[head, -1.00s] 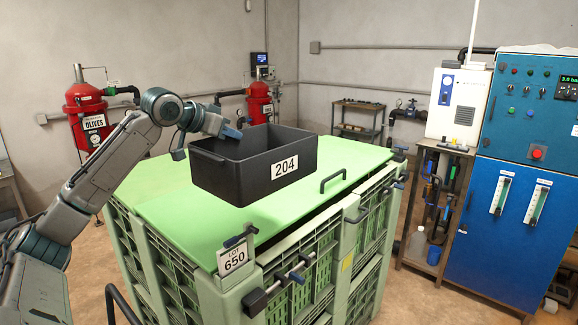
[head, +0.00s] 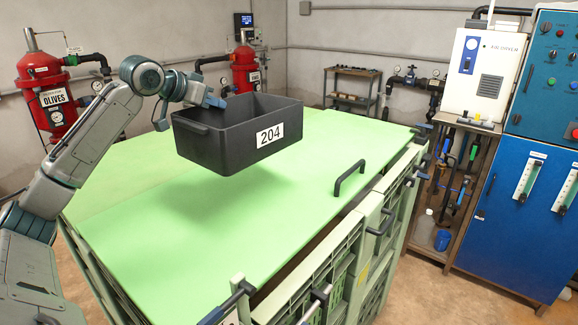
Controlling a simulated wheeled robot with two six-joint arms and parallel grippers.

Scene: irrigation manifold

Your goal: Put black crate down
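The black crate (head: 222,147), labelled 204, is open-topped and level in the head view. It hangs above the light green lid (head: 290,215) of a large green slatted bin, with a soft shadow on the lid below it. My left gripper (head: 212,103) is at the crate's far rim, on its back left side. Its fingers are partly hidden there, so I cannot see clearly how they close on the rim. My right gripper is not in view.
A black handle (head: 350,178) stands up from the lid at right. The lid is otherwise bare. Red filter tanks (head: 50,97) stand at the back wall. A blue cabinet (head: 525,200) and a tool shelf (head: 455,180) stand at right.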

